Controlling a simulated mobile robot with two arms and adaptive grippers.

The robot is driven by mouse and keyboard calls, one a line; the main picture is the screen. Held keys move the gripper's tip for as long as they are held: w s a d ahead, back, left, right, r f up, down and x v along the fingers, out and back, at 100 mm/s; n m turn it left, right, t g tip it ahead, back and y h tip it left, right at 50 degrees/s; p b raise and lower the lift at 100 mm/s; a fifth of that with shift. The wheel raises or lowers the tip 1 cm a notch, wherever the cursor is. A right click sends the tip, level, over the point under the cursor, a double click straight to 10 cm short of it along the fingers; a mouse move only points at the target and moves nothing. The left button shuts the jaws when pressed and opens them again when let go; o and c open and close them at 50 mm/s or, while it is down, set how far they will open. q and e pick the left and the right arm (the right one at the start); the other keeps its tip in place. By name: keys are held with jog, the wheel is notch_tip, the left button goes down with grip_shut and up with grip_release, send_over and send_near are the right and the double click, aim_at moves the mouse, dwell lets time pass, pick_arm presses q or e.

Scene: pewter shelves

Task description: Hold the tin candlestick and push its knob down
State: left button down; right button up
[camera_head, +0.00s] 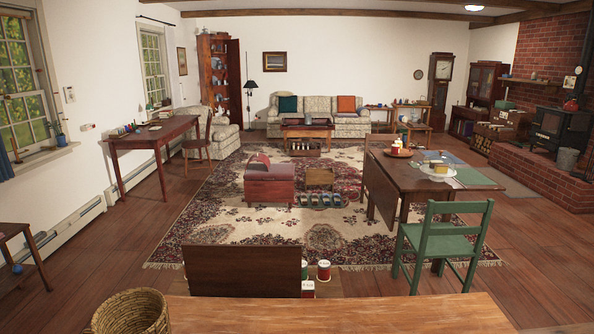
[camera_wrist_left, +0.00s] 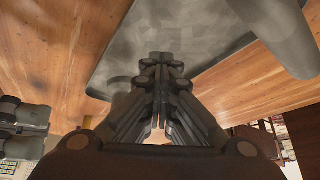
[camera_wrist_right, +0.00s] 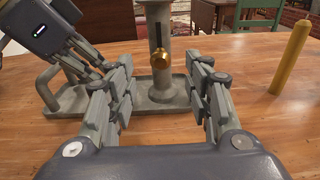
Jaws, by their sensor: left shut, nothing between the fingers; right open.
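The tin candlestick stands upright on the wooden table in the right wrist view, with a grey column (camera_wrist_right: 160,22), a tray base (camera_wrist_right: 172,92) and a loop handle at its left. Its brass knob (camera_wrist_right: 161,59) sits at the lower end of a dark slot in the column. My right gripper (camera_wrist_right: 161,90) is open, its fingers spread either side of the column's lower part, with no clear contact. My left gripper (camera_wrist_right: 98,66) comes in from the upper left, beside the base. In the left wrist view my left gripper (camera_wrist_left: 161,62) is shut and empty, over the grey base (camera_wrist_left: 205,35).
A yellow candle (camera_wrist_right: 291,57) stands upright on the table, right of the candlestick. In the head view a wicker basket (camera_head: 131,312) is at the near table edge (camera_head: 340,314).

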pick_arm(q)
jog(key=shift+s+a+f, duration=0.15)
jog(key=shift+s+f, duration=0.15)
jog(key=shift+f, duration=0.15)
jog(key=shift+r, duration=0.1)
jog(key=shift+w+r, duration=0.25)
jog(key=shift+r, duration=2.95)
jog(key=v, duration=1.2)
jog(key=shift+w, duration=0.1)
